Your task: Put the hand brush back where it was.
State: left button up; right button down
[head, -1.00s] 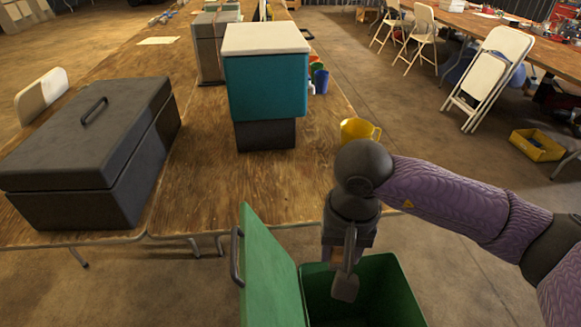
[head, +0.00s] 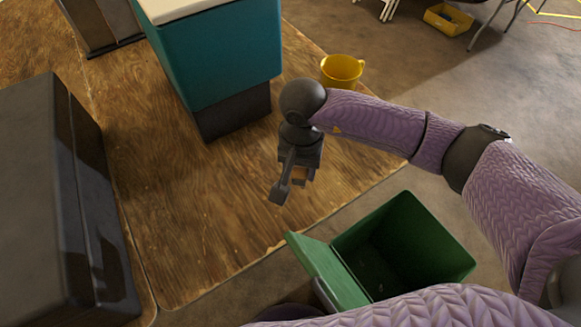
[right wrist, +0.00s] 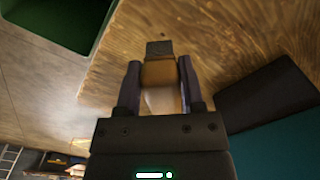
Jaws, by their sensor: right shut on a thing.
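My right gripper (head: 290,182) is in the middle of the head view, in front of the wooden table top (head: 215,215). It is shut on the hand brush, whose tan part (head: 299,174) shows beside a finger. In the right wrist view the brush (right wrist: 160,73) sits between the two fingers (right wrist: 158,88), with a dark square end beyond them. Much of the brush is hidden by the gripper. I cannot tell how high it is above the table. My left gripper is not in view.
A green bin (head: 458,238) with its lid open stands beside the table edge. A teal box on a dark base (head: 232,108) and a yellow mug (head: 341,70) stand on the table. A large dark case (head: 45,200) is at left. The table's near middle is clear.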

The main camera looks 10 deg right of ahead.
jog(key=f, duration=0.2)
jog(key=w+f+b, duration=0.1)
jog(key=shift+a+f, duration=0.1)
jog(key=shift+f, duration=0.3)
jog(key=f+b, duration=0.2)
jog(key=f, duration=0.5)
jog(key=shift+s+f, duration=0.15)
jog(key=shift+s, duration=0.05)
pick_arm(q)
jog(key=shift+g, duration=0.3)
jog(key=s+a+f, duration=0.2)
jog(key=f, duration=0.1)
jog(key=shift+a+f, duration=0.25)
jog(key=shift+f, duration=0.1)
pick_arm(e)
jog(key=shift+f, duration=0.1)
jog(key=shift+c, duration=1.2)
grip_release()
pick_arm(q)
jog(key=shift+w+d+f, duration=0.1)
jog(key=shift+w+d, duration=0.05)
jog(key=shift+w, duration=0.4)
